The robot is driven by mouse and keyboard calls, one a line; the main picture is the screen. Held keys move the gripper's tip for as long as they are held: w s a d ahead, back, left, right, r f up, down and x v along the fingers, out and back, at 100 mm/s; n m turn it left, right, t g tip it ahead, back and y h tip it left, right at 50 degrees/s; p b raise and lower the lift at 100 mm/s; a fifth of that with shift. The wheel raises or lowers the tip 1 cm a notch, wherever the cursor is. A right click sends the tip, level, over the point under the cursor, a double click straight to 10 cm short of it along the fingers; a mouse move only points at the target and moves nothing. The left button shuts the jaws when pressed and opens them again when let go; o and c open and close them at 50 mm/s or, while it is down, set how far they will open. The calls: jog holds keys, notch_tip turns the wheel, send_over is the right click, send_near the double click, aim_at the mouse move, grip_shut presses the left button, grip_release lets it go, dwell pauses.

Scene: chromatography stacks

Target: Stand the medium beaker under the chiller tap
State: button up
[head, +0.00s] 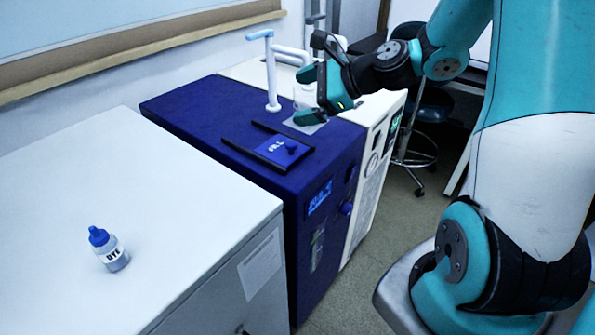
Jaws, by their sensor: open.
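The chiller (190,112) is a dark blue cabinet in the middle of the head view. Its pale tap (271,80) rises from the top, with a blue lever and a spout reaching right. A clear glass beaker (303,92), which looks like the medium beaker, shows faintly below the spout's end, partly hidden by my gripper. It looks upright above a pale square pad (312,127); its base contact is hard to see. My gripper (308,96) is open, its teal fingers at the beaker's upper and lower sides. I cannot tell whether they touch it.
A black-edged panel with a blue FILL button (284,150) lies on the chiller top in front of the tap. A dye bottle (108,248) stands on the white cabinet (90,180) at left. A cream unit (376,150) adjoins the chiller; a stool (433,110) stands behind.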

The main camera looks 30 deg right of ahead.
jog(key=s+a+r+n+g, duration=0.2)
jog(key=s+a+n+g, duration=0.5)
jog(key=a+n, duration=0.6)
jog(key=s+a+n+g+h, duration=0.1)
jog(key=s+a+n, duration=0.1)
jog(key=s+n, duration=0.6)
jog(key=s+a+r+n+g+h, duration=0.1)
jog(key=s+a+n+h, duration=0.1)
jog(key=s+n, duration=0.6)
jog(key=shift+s+a+g+h, duration=0.3)
jog(key=shift+s+a, duration=0.2)
jog(key=shift+s, duration=0.1)
